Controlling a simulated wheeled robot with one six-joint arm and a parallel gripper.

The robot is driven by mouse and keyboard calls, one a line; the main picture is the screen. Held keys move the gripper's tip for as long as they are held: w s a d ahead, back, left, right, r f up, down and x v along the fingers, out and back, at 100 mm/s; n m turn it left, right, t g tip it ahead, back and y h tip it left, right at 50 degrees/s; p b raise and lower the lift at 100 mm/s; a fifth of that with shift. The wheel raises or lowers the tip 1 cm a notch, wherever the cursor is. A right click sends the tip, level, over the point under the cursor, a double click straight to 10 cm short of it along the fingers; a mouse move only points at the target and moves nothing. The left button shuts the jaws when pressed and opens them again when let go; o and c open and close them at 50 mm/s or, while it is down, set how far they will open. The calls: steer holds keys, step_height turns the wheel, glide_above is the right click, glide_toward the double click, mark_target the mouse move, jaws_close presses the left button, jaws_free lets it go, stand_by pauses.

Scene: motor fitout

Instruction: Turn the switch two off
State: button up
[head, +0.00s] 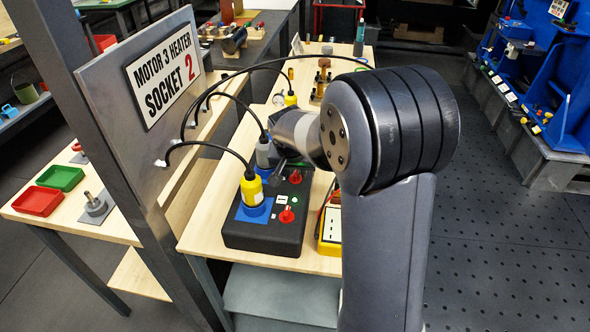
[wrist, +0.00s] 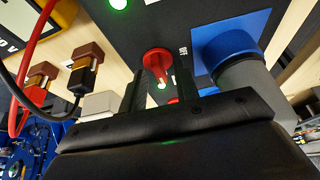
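A black switch box (head: 262,232) lies on the wooden table with red rotary switches on top. The near red switch (head: 286,216) sits beside a yellow plug (head: 252,190) in a blue socket. The far red switch (head: 295,177) sits beside a grey plug (head: 266,153), close to my gripper (head: 281,172). In the wrist view, a red switch (wrist: 157,60) shows between and just beyond the fingertips of my gripper (wrist: 158,82). The fingers are apart, one on each side; contact cannot be told. The grey plug (wrist: 245,80) in its blue socket is right of them. A small "OFF" label is nearby.
A sign (head: 165,75) reading "Motor 3 Heater Socket 2" stands on a metal panel at left, with black cables arching to the plugs. A yellow meter (head: 329,230) lies right of the box. Red and black leads (wrist: 22,85) show left in the wrist view.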

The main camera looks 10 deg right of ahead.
jaws_close()
steer(key=shift+n, duration=0.3)
steer(key=n+y, duration=0.1)
steer(key=n, duration=0.1)
steer(key=shift+d+n, duration=0.15)
steer(key=shift+n, duration=0.15)
steer(key=n+y, duration=0.1)
steer(key=n, duration=0.2)
steer(key=shift+d+f+n+y+b, duration=0.1)
steer(key=shift+n+y+b, duration=0.2)
steer(key=shift+n+y, duration=0.1)
steer(key=n+y+b, duration=0.1)
steer(key=n, duration=0.1)
steer(key=n+b, duration=0.2)
steer(key=n, duration=0.1)
steer(key=shift+d+g+y, duration=0.1)
steer(key=shift+g+y, duration=0.2)
steer(key=shift+y, duration=0.1)
steer(key=n+g, duration=0.1)
steer(key=n, duration=0.2)
steer(key=n+y+b, duration=0.1)
steer(key=n, duration=0.2)
steer(key=shift+w+d+g, duration=0.1)
steer(key=shift+w+g, duration=0.05)
steer(key=shift+g, duration=0.25)
steer(key=shift+o, duration=0.4)
jaws_free()
